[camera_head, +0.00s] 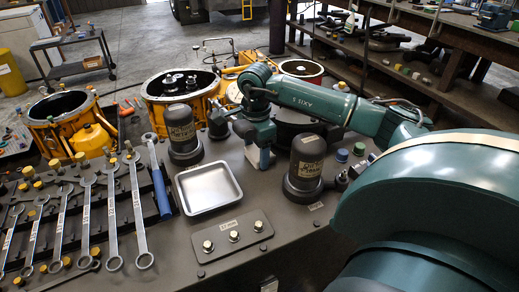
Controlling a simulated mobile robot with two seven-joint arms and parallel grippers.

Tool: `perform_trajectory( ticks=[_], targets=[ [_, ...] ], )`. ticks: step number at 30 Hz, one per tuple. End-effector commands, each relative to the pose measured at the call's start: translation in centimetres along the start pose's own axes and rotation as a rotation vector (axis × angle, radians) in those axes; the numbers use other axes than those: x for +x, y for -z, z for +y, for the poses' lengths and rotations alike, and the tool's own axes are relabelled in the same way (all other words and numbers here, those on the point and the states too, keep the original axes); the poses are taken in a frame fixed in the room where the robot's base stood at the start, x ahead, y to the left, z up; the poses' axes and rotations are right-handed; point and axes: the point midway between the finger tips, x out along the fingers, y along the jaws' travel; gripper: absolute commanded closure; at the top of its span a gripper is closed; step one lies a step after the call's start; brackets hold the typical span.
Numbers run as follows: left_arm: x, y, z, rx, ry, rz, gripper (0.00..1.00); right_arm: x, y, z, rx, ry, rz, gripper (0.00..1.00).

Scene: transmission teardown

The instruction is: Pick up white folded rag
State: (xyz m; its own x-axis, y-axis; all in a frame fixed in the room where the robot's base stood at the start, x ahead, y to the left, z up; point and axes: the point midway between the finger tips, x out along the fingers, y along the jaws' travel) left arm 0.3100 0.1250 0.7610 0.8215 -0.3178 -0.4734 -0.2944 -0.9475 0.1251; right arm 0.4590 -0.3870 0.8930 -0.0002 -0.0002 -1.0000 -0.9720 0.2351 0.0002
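I cannot make out a white folded rag for certain anywhere in this view. My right arm comes in from the right, and my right gripper (261,162) points down at the workbench, between two dark cylindrical housings. Pale grey surfaces show at its tip; I cannot tell whether they are only its fingers or include some cloth. The gap between the fingers is not clear. My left gripper is not in view.
An empty metal tray (208,188) lies left of the gripper. Dark cylindrical housings (183,132) (304,166) stand on either side. Several wrenches (137,207) lie at left, beside a blue-handled tool (160,188). Orange-and-black casings (68,118) stand behind. A plate with bolts (232,236) lies in front.

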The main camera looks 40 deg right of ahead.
Motion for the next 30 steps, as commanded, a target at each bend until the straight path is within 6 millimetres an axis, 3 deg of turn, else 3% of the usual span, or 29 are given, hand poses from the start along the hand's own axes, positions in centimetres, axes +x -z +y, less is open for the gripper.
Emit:
perform_trajectory(
  ticks=[8, 19, 23, 30],
  targets=[
    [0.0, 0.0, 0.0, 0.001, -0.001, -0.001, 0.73, 0.0, 0.0, 0.0, 0.000, 0.000, 0.000, 0.59],
    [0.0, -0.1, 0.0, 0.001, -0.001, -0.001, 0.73, -0.7, 0.0, -0.1, 0.000, 0.003, -0.001, 0.59],
    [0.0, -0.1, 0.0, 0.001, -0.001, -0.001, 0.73, -2.1, 0.0, -0.1, 0.001, 0.004, -0.001, 0.59],
    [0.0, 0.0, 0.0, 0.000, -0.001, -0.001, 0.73, -6.9, 0.0, -0.1, 0.000, 0.007, -0.002, 0.59]
  ],
)
